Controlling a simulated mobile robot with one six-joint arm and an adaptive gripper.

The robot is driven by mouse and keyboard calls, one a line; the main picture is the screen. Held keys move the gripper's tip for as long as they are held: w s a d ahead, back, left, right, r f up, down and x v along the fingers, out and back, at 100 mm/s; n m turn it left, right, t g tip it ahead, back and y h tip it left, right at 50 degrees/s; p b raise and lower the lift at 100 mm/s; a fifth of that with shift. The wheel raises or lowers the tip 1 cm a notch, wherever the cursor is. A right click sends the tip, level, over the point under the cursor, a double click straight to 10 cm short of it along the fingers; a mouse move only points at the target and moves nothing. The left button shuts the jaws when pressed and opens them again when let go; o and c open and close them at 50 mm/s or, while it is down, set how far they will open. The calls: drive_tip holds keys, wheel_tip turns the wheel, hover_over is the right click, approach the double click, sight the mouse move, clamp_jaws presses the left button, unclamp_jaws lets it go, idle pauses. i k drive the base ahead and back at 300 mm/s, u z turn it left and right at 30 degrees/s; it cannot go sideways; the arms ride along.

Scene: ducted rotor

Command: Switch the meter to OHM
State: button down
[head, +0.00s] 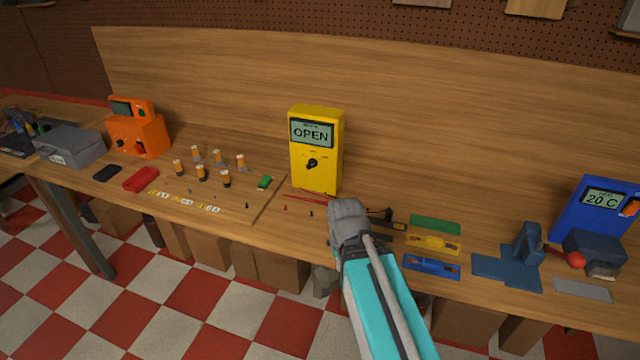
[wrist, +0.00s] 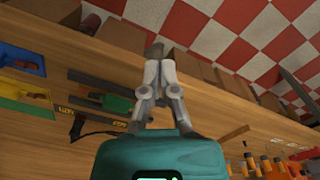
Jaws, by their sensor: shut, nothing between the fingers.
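The yellow meter (head: 333,150) stands upright on the bench against the wooden back panel in the head view. Its grey display reads OPEN. A black selector knob (head: 312,164) sits below the display, with small marks around it that are too small to read. My gripper (head: 347,207) is in front of and slightly right of the meter's base in the head view, apart from the knob. In the wrist view my gripper (wrist: 154,50) has its fingers together and empty. The meter does not show in the wrist view.
Green, yellow and blue trays (head: 432,264) lie right of my arm. A blue device (head: 590,212) reading 20 C stands at the far right. Red leads (head: 306,199) lie before the meter.

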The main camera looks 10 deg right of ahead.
sight(312, 162)
drive_tip(key=u, duration=0.05)
drive_tip(key=k, duration=0.65)
drive_tip(key=z, duration=0.55)
drive_tip(key=i, duration=1.1)
drive_tip(key=u, duration=0.15)
